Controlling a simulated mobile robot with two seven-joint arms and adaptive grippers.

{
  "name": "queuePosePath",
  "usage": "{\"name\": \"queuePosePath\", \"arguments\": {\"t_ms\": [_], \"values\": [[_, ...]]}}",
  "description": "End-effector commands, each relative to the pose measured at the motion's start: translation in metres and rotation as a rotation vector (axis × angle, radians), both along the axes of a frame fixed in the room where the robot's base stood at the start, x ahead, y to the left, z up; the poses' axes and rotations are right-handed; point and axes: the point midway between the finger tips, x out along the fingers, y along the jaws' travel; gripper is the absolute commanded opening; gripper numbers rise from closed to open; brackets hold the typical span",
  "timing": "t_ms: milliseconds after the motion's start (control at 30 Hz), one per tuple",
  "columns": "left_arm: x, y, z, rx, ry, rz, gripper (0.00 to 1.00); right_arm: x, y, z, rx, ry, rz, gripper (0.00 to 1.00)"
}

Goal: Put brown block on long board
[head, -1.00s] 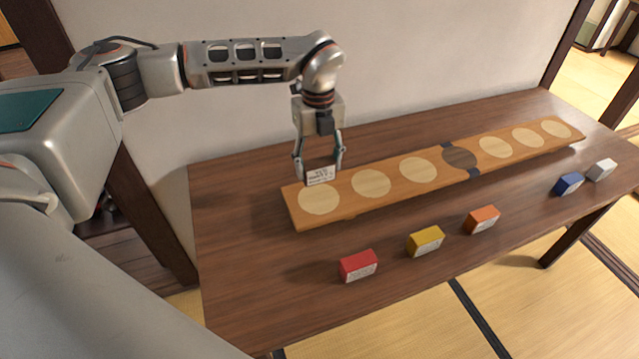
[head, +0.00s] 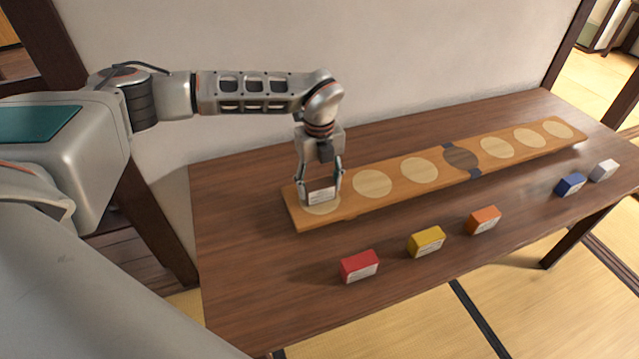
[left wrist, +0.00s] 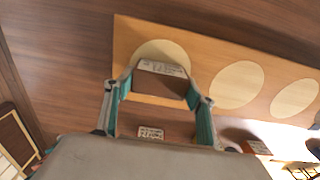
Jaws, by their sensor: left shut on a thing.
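The long board (head: 395,175) lies along the back of the table, with a row of pale round spots and one dark spot near its middle. My left gripper (head: 320,191) is over the board's left end, pointing down. It is shut on the brown block (head: 320,197), whose white label faces the front. The block is at the leftmost pale spot; I cannot tell whether it touches the board. In the left wrist view the brown block (left wrist: 160,84) sits between the two fingers, in front of the end spot. My right gripper is not in view.
On the table (head: 260,270) in front of the board stand a red block (head: 359,266), a yellow block (head: 426,241), an orange block (head: 483,220), a blue block (head: 570,184) and a white block (head: 603,170). The other board spots are bare. A wall stands behind the table.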

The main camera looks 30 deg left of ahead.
Motion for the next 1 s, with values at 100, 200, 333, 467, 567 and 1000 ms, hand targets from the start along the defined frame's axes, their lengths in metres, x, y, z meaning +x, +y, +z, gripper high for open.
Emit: {"name": "queuePosePath", "arguments": {"t_ms": [100, 200, 333, 467, 567, 1000], "values": [[0.000, 0.000, -0.001, 0.000, 0.000, 0.000, 0.72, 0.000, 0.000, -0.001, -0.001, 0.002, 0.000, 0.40], [0.000, 0.000, -0.001, 0.000, 0.000, 0.000, 0.72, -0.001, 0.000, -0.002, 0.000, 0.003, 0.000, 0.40], [0.000, 0.000, -0.001, 0.000, 0.000, 0.000, 0.72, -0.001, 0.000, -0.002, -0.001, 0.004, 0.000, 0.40], [0.000, 0.000, 0.002, 0.000, 0.000, 0.000, 0.72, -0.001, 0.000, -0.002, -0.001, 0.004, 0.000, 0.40], [0.001, 0.000, 0.010, -0.001, -0.002, 0.000, 0.72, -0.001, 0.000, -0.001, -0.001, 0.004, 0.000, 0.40], [0.001, 0.000, 0.094, -0.001, -0.004, 0.000, 0.72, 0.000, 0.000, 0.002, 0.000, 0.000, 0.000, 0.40]]}}
